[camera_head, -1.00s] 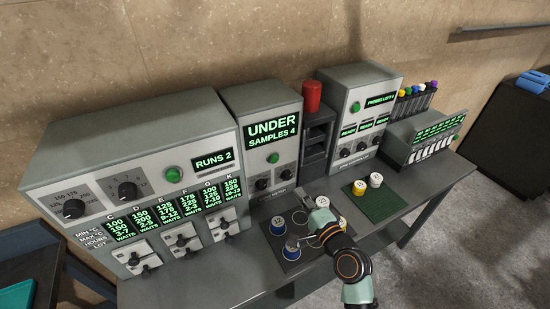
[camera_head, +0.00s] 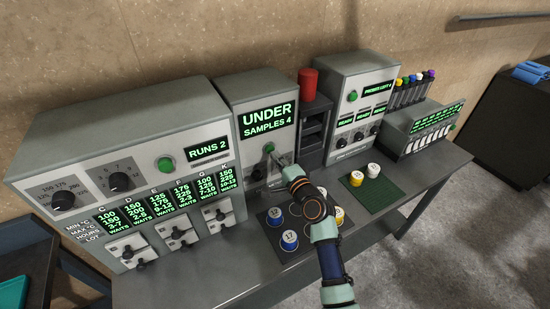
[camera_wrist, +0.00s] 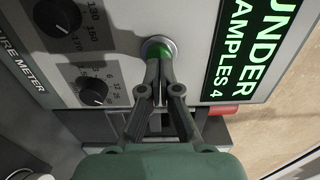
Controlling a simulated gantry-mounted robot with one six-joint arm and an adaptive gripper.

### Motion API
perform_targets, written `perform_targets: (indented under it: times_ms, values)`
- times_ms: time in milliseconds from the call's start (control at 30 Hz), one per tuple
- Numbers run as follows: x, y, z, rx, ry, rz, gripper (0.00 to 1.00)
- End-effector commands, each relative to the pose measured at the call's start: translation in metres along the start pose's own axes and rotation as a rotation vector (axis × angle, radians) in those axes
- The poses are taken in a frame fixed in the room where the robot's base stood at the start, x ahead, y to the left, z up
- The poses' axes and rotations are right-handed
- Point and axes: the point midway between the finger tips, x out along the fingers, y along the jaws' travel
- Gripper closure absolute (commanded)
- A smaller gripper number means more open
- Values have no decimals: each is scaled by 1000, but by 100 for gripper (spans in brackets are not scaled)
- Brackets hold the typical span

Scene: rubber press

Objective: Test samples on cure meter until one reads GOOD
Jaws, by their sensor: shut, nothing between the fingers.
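The cure meter (camera_head: 247,96) stands mid-bench, its screen (camera_head: 266,118) reading UNDER, SAMPLES 4. My gripper (camera_head: 279,161) is shut and empty at its front. In the wrist view my gripper (camera_wrist: 158,56) has its fingertips over the meter's green button (camera_wrist: 154,46); I cannot tell whether it is pressed in. Two dark dials (camera_wrist: 58,16) (camera_wrist: 93,91) sit beside the button. Sample cups with numbered lids stand on a dark mat (camera_head: 272,242) before the meter, including a blue one (camera_head: 289,241) marked 17 and another blue one (camera_head: 274,216). My arm partly hides the other cups there.
A green mat (camera_head: 370,197) at right holds a yellow cup (camera_head: 356,179) and a white-lidded cup (camera_head: 374,170). A large press unit (camera_head: 120,120) reading RUNS 2 stands left. A red cylinder (camera_head: 307,84) tops a dark stand. A unit with several READY displays (camera_head: 350,95) stands right.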

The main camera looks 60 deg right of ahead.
Motion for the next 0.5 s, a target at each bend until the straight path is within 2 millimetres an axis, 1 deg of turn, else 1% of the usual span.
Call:
perform_targets:
  times_ms: [33,167,500]
  values:
    - [6,1,0,-1,-1,0,100]
    - [13,1,0,0,0,1,100]
    - [14,1,0,0,0,0,100]
